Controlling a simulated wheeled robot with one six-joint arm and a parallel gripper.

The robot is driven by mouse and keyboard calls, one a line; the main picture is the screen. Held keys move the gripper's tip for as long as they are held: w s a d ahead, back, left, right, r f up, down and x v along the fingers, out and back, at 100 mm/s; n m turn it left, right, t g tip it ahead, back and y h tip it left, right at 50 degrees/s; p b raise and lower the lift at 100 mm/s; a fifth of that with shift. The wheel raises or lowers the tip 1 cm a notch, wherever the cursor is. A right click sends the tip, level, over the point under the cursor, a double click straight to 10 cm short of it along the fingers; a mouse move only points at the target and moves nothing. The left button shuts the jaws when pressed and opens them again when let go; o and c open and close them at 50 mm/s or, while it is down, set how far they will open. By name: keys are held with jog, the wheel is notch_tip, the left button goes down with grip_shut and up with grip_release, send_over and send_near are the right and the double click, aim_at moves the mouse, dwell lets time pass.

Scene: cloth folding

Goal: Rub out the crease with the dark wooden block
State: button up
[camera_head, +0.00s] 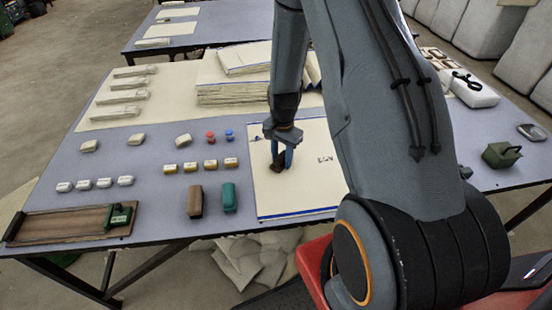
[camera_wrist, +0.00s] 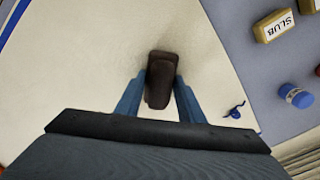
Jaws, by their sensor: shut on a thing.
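My gripper (camera_head: 283,155) is shut on the dark wooden block (camera_wrist: 160,80), with its blue fingers on either side of it. In the head view the block (camera_head: 278,160) is at the left part of the cream cloth (camera_head: 300,192). In the wrist view it is over the cloth (camera_wrist: 80,70), and I cannot tell whether it presses on it. A faint shaded streak (camera_wrist: 190,30), perhaps the crease, runs on the cloth just beyond the block. My arm hides the cloth's right part in the head view.
A brown block (camera_head: 195,201) and a green block (camera_head: 229,198) stand left of the cloth. A labelled yellow block (camera_wrist: 275,26) and a blue peg (camera_wrist: 296,96) lie beside it. Folded cloths (camera_head: 235,93) are stacked behind. A wooden board (camera_head: 65,224) lies at the front left.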

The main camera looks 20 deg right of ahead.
aim_at(293, 164)
jog(key=shift+s+d, duration=0.25)
jog(key=shift+d, duration=0.45)
jog(key=shift+s+d, duration=0.2)
jog(key=shift+d, duration=0.45)
jog(key=shift+s+d, duration=0.25)
jog(key=shift+d, duration=0.45)
jog(key=shift+w+r+p, duration=0.15)
jog(key=shift+r+p, duration=1.9)
jog(key=shift+r, duration=1)
jog(key=shift+r+p, duration=0.9)
jog(key=shift+r, duration=0.6)
